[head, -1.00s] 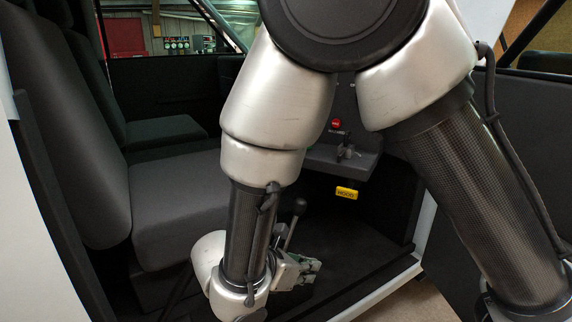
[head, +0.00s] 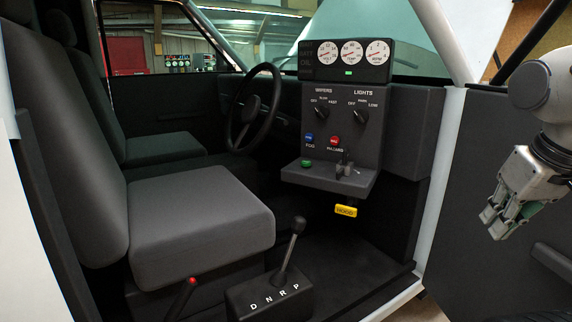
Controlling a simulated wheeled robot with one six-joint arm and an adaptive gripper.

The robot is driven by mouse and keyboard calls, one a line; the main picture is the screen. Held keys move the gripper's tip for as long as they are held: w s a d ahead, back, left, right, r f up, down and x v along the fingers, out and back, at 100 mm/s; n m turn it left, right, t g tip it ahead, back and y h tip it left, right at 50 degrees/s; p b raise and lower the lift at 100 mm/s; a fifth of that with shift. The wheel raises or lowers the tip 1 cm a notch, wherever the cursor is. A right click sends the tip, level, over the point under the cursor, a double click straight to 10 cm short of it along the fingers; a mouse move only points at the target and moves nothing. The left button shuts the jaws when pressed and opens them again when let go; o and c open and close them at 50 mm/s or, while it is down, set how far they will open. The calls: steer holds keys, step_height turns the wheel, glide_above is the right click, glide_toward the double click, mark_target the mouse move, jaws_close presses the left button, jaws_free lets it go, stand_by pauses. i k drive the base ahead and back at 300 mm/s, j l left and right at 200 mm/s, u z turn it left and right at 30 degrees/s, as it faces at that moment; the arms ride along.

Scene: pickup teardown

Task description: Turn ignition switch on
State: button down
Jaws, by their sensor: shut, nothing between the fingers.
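A small grey and black upright switch (head: 345,165), perhaps the ignition switch, stands on the ledge below the dashboard panel. I can read no label on it, and its setting is too small to tell. My gripper (head: 492,222) is at the right edge, outside the cab opening. It points down and to the left, is shut and empty, and is well apart from the switch. Nothing blocks the view of the panel.
The panel carries a wipers knob (head: 322,107), a lights knob (head: 361,115), blue fog button (head: 309,137), red hazard button (head: 334,141) and green button (head: 306,163). A yellow hood handle (head: 346,211), gear lever (head: 290,250), steering wheel (head: 257,108) and white door pillar (head: 442,180) are nearby.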

mark_target(341, 169)
steer(key=i+l+u, duration=0.2)
steer(key=u, duration=0.15)
steer(key=i+l+u, duration=0.3)
steer(key=i+j, duration=0.05)
